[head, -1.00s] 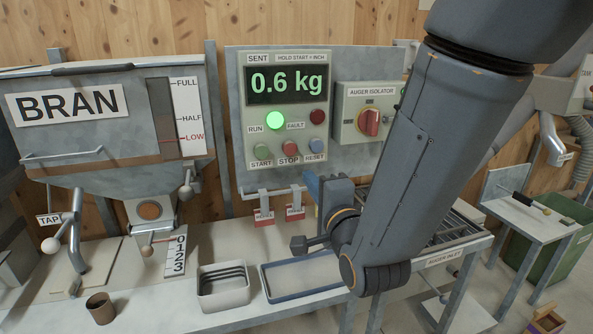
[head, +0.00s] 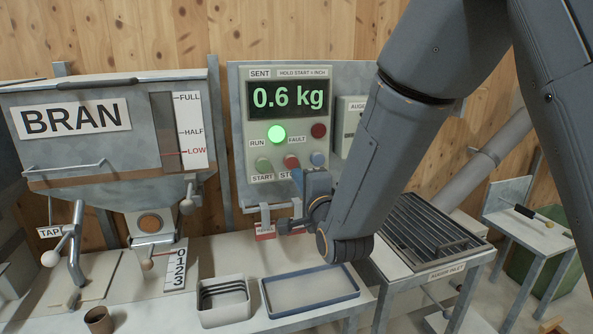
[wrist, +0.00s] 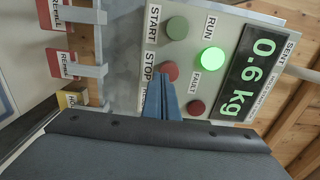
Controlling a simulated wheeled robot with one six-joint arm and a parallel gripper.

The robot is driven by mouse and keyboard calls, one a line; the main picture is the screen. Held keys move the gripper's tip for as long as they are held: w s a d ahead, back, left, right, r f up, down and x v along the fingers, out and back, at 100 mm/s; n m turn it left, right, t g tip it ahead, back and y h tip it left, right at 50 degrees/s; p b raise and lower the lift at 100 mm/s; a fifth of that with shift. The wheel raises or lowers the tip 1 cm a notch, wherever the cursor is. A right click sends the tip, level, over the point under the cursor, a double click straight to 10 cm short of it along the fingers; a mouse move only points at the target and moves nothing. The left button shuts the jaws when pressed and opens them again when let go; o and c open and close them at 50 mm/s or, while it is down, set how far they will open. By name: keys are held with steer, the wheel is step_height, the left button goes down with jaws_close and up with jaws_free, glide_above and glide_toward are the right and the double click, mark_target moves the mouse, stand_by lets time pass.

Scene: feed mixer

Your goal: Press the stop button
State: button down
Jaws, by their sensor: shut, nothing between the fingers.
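The control panel (head: 257,134) has a red stop button (head: 291,161) between the green start button (head: 263,165) and the blue reset button (head: 317,159). My gripper (head: 297,178) is shut and empty, with its blue fingers just below the stop button and partly covering the STOP label. In the wrist view the fingertips (wrist: 161,78) overlap the edge of the red stop button (wrist: 171,71). I cannot tell whether they touch it. The reset button is hidden there behind the fingers. The green run lamp (head: 277,133) is lit and the display (head: 287,98) reads 0.6 kg.
Red tags (wrist: 60,63) hang on brackets below the panel. The auger isolator box (head: 350,118) is right of it, partly behind my arm. The bran hopper (head: 110,135) stands left. A blue-rimmed tray (head: 350,291) and a grey bin (head: 224,314) sit on the bench below.

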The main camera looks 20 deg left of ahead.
steer(key=shift+x, duration=1)
steer(key=shift+b+x, duration=0.55)
steer(key=shift+x, duration=0.25)
steer(key=shift+r, duration=0.1)
steer(key=b+v, duration=0.3)
steer(key=v, duration=1.1)
